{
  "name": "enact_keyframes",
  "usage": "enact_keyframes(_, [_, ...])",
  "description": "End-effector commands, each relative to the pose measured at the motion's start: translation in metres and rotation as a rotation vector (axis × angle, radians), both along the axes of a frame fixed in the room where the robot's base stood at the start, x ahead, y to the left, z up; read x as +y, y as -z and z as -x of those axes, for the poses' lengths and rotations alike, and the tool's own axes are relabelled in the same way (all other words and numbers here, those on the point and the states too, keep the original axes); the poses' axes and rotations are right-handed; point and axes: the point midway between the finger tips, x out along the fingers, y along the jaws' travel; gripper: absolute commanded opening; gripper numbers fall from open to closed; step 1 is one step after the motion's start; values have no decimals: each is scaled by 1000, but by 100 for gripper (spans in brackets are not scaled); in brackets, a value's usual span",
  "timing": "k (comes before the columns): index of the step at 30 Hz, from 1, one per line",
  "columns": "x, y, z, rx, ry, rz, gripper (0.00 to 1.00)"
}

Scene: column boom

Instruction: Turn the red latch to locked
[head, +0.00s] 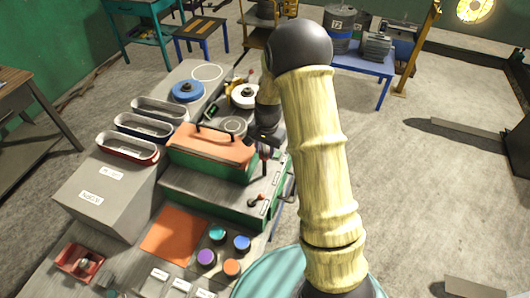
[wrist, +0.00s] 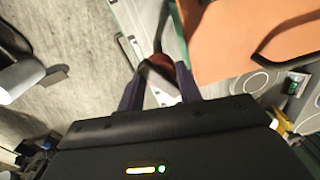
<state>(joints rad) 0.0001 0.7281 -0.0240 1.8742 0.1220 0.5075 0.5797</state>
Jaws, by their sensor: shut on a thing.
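My gripper (head: 264,154) is at the right-hand side of the green box with the orange lid (head: 212,146) in the head view. In the wrist view my gripper (wrist: 159,70) has its two dark fingers closed around a dark red piece (wrist: 161,61), which looks like the red latch. The fingers hide part of it, and whether it stands at locked cannot be read. In the head view the held piece is too small and covered to make out. A separate small lever with a red knob (head: 260,197) sits lower on the grey-topped green casing (head: 210,193), apart from my gripper.
A blue disc (head: 187,90) and a white round part (head: 243,95) lie behind the box. Several oval trays (head: 127,151) stand to the left. Coloured round knobs (head: 206,257) and an orange pad (head: 174,236) are in front. The floor (head: 425,190) at right is mostly clear.

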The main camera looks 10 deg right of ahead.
Motion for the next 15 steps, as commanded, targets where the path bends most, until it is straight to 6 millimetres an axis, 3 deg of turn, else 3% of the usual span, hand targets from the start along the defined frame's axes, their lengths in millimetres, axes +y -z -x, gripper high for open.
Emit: enact_keyframes(15, [-1, 1, -2, -4, -488, 0, 12])
